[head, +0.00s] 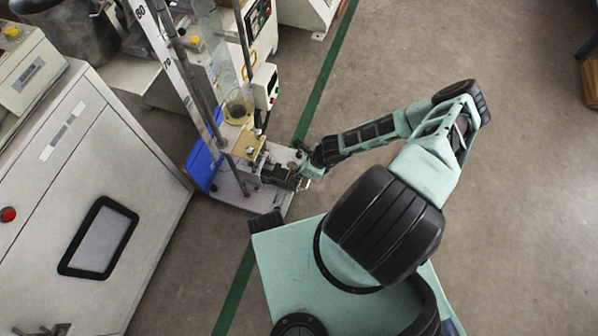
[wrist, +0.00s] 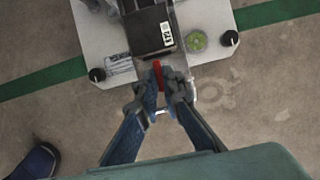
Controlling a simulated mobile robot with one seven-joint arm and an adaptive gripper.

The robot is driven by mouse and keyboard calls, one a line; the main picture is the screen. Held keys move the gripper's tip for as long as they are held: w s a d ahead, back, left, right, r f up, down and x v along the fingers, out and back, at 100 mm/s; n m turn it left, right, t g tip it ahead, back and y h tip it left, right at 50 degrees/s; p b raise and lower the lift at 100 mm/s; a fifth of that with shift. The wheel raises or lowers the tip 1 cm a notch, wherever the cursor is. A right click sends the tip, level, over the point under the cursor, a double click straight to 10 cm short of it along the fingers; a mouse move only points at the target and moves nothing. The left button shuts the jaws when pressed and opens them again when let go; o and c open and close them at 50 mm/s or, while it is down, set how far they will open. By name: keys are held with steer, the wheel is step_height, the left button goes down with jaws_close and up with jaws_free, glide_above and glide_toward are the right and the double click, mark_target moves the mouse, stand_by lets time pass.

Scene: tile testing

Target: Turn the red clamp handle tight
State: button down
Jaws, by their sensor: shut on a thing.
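The red clamp handle (wrist: 158,75) shows in the wrist view at the near edge of the test rig, just below a black block with a white label. My gripper (wrist: 163,90) has its two fingers on either side of the handle and is shut on it. The fingers hide part of the handle. In the head view my gripper (head: 300,176) is at the right side of the rig's base plate (head: 233,190). The handle cannot be made out there.
The black block (wrist: 151,31) sits on the pale plate, with a round green level (wrist: 196,40) to its right. Black knobs stand at the plate's corners. A tall ruler stand and a blue panel (head: 203,160) rise on the rig. A grey cabinet (head: 85,200) stands left; the floor at right is clear.

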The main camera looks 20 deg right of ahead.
steer(key=shift+d, duration=0.1)
steer(key=c, duration=2.1)
jaws_free()
steer(key=v, duration=1.2)
steer(key=shift+w, duration=0.1)
